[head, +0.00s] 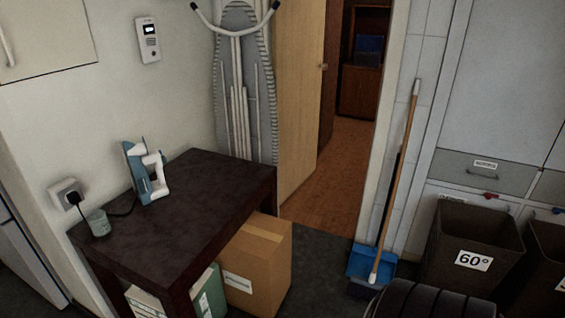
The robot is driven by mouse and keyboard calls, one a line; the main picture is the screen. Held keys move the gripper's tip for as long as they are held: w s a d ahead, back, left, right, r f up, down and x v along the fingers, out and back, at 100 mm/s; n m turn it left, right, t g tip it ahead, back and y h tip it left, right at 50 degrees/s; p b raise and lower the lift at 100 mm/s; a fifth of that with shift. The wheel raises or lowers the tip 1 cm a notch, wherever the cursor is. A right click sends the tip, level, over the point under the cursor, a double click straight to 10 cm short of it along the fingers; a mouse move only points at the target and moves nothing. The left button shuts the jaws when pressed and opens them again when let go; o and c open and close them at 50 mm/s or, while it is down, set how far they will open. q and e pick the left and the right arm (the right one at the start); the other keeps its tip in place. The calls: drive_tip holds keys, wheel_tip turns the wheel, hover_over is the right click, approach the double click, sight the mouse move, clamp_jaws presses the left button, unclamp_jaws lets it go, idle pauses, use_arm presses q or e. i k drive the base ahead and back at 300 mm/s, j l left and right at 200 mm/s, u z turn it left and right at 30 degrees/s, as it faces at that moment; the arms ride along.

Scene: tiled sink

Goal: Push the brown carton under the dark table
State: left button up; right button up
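The brown carton (262,270) stands upright on the dark floor at the right side of the dark table (190,215). It has a tape strip along its top and a white label low on its left face. The table's edge hides part of the carton's top, and its right part sticks out past the tabletop. I cannot tell how far it reaches under the table. Neither of my grippers shows in the head view.
A blue-white iron (146,172) stands on the table. A green-white box (210,290) is under it. A folded ironing board (240,90) leans behind. A broom (397,180) with a blue dustpan (370,263) and dark bins (470,245) are right. Floor right of the carton is clear.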

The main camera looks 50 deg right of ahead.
sight(255, 266)
drive_tip(key=z, duration=1.4)
drive_tip(key=i+l, duration=0.1)
drive_tip(key=l, duration=0.3)
drive_tip(key=i+l, duration=0.15)
drive_tip(key=l, duration=0.25)
drive_tip(key=i+l+u, duration=0.1)
drive_tip(key=l, duration=0.25)
drive_tip(key=i+l, duration=0.1)
drive_tip(key=l, duration=0.3)
